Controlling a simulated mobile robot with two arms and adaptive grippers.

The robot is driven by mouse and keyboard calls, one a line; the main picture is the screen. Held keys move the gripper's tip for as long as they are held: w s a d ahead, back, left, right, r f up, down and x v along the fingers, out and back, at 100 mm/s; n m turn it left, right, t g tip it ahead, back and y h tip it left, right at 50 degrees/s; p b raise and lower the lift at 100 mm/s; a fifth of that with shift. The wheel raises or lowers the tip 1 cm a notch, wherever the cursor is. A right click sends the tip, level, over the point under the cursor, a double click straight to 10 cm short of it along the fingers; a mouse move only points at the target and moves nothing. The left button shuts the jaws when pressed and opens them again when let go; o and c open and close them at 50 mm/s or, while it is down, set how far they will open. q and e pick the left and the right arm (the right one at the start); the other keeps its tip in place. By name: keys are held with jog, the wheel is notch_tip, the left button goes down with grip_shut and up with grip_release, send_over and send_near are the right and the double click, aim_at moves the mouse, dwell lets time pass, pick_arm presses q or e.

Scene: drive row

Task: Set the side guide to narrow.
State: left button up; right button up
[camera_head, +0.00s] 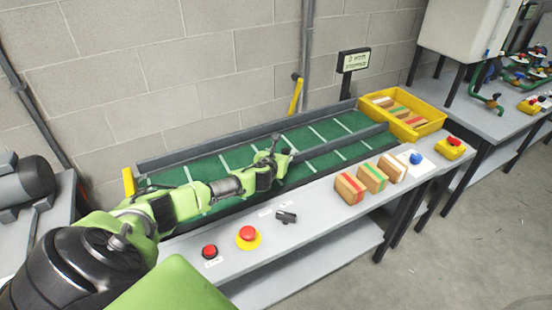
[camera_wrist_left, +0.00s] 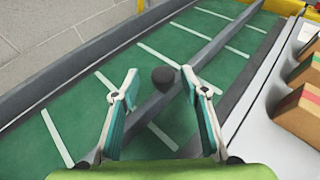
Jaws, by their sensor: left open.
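The side guide is a long dark grey rail (camera_head: 345,143) lying over the green belt (camera_head: 215,165), with belt showing on both sides of it. In the left wrist view the rail (camera_wrist_left: 215,52) runs diagonally between my fingers. A round black knob (camera_wrist_left: 163,77) stands on the rail, just ahead of the fingertips and between them. My left gripper (camera_head: 277,157) is open over the belt, and its two spread fingers also show in the left wrist view (camera_wrist_left: 160,85). No contact with the knob shows. The arm and gripper hide part of the rail in the head view. My right gripper is out of view.
A fixed rail (camera_head: 230,138) edges the belt's wall side. The front ledge carries a red button (camera_head: 209,251), a red-and-yellow stop button (camera_head: 248,236), a black switch (camera_head: 286,216), striped blocks (camera_head: 350,188) and a blue dome (camera_head: 416,158). A yellow crate (camera_head: 437,122) stands at the far end.

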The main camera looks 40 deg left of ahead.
pick_arm(q)
jog(key=v, duration=0.8)
jog(key=shift+s+r, duration=0.1)
dwell(0.5)
